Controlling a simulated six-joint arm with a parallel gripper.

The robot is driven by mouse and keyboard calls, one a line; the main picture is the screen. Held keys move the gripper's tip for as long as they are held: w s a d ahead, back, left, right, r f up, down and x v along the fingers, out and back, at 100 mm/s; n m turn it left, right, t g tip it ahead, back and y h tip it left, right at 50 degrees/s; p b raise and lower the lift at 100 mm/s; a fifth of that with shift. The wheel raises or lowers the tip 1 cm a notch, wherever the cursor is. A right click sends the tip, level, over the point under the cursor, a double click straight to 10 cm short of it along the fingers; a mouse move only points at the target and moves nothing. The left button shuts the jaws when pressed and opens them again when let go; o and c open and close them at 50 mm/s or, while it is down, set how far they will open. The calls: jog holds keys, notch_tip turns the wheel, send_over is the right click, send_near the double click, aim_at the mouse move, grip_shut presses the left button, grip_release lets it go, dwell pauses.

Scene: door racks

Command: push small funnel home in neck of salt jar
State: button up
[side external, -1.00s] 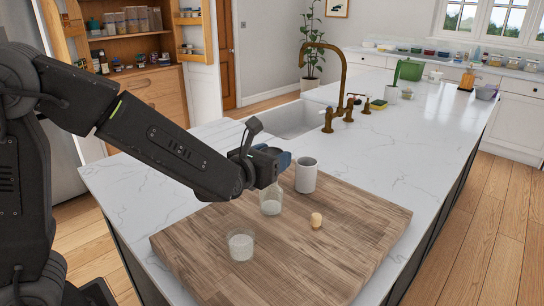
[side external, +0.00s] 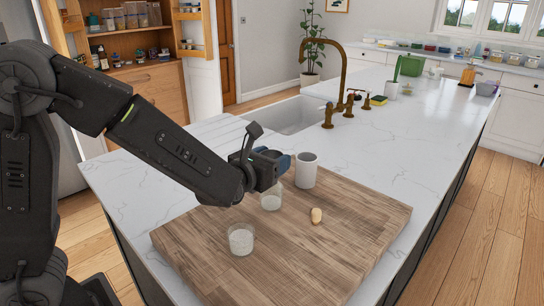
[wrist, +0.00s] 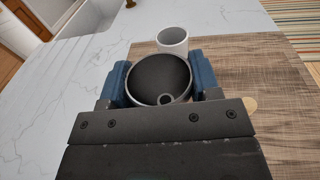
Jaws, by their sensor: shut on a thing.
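My gripper (wrist: 162,83) is shut on the small funnel (wrist: 160,72), a dark round bowl with a light rim and a small hole toward its near side.
A wooden board (side external: 352,236) carries a second glass with white contents (side external: 241,240), a cork (side external: 316,215) and a white mug (side external: 306,170). The mug is close behind the gripper. The board's right part is clear. A sink (side external: 290,117) and brass tap (side external: 327,117) are farther back.

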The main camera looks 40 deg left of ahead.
jog(key=shift+f, duration=0.15)
jog(key=o, duration=1.1)
jog(key=shift+c, duration=0.2)
jog(key=s+d+r, duration=0.1)
jog(key=s, duration=1.2)
jog(key=shift+s+d, duration=0.2)
jog(key=shift+s, duration=0.2)
